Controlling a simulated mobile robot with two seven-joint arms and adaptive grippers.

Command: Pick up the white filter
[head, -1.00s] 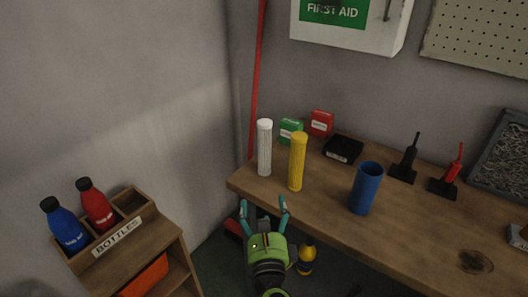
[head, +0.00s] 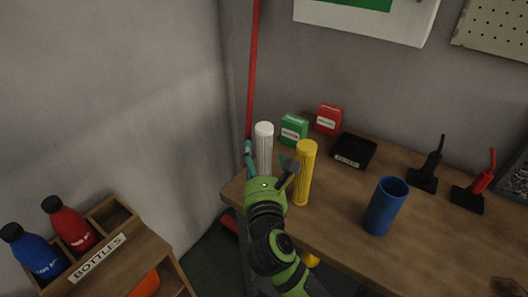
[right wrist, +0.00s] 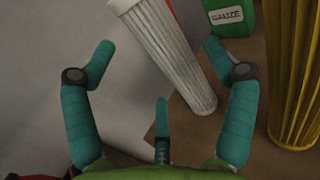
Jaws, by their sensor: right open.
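The white filter (head: 264,146) is a ribbed white cylinder standing upright near the left end of the wooden workbench. It also shows in the right wrist view (right wrist: 168,50), between and beyond the fingertips. My right gripper (head: 267,160) is open, with its fingers on either side of the filter in the head view; its palm hides the filter's lower part there. In the right wrist view the open teal fingers (right wrist: 158,62) show a gap around the filter, which lies nearer the right finger. Contact cannot be told. My left gripper is not in view.
A yellow ribbed filter (head: 305,172) stands close to the right of the white one. Green (head: 293,130) and red (head: 328,119) boxes stand behind. A black tray (head: 353,151) and a blue cylinder (head: 386,205) are further right. The bottle rack (head: 140,243) is at lower left.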

